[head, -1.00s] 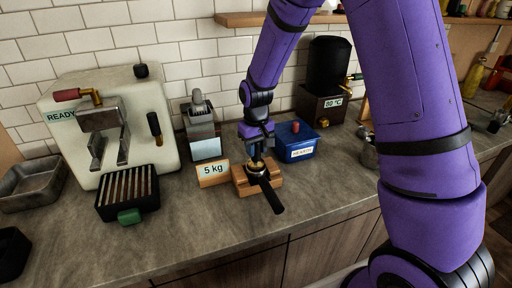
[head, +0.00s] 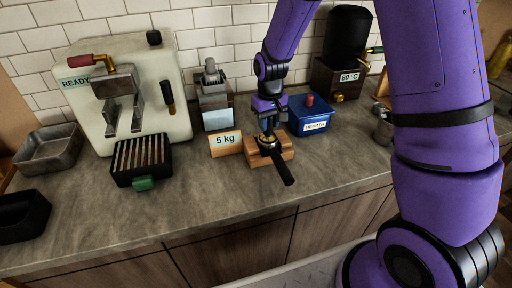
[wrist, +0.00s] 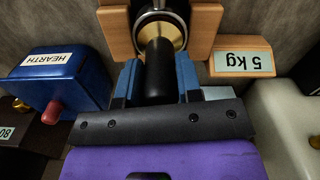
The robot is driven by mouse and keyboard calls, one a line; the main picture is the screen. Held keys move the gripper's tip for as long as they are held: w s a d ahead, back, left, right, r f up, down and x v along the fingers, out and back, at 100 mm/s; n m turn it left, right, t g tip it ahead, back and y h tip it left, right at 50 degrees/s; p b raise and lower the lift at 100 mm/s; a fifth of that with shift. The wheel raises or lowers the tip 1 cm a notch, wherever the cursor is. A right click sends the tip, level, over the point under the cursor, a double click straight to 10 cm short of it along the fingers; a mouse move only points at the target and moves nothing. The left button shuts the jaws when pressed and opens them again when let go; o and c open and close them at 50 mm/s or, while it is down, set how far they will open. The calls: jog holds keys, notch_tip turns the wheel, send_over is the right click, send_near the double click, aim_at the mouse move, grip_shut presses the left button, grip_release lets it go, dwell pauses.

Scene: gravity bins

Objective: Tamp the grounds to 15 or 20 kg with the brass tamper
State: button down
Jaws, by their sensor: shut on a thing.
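My gripper (head: 267,120) points down over the portafilter in the head view, with its fingers closed on the black handle of the tamper. The tamper handle (wrist: 159,72) stands between the two blue-grey fingers in the wrist view. Its lower end meets the brass-coloured round of the portafilter basket (wrist: 178,32); the grounds are hidden. The portafilter, with its black handle (head: 283,168) toward the counter front, sits in a wooden stand (head: 256,158). A sign (head: 225,143) left of the stand reads 5 kg; it shows upside down in the wrist view (wrist: 241,57).
The white espresso machine (head: 140,60) reads READY, with a slatted black box (head: 142,160) before it. A grinder-like device (head: 214,100) stands behind the sign. A blue HEARTH box (head: 311,116) is close right of the stand. The counter front (head: 215,205) is clear.

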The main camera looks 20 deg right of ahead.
jog(key=shift+f, duration=0.5)
dwell(0.7)
jog(key=shift+r, duration=4.55)
jog(key=shift+f, duration=0.2)
jog(key=shift+f, duration=4.2)
jog(key=c, duration=0.7)
grip_release()
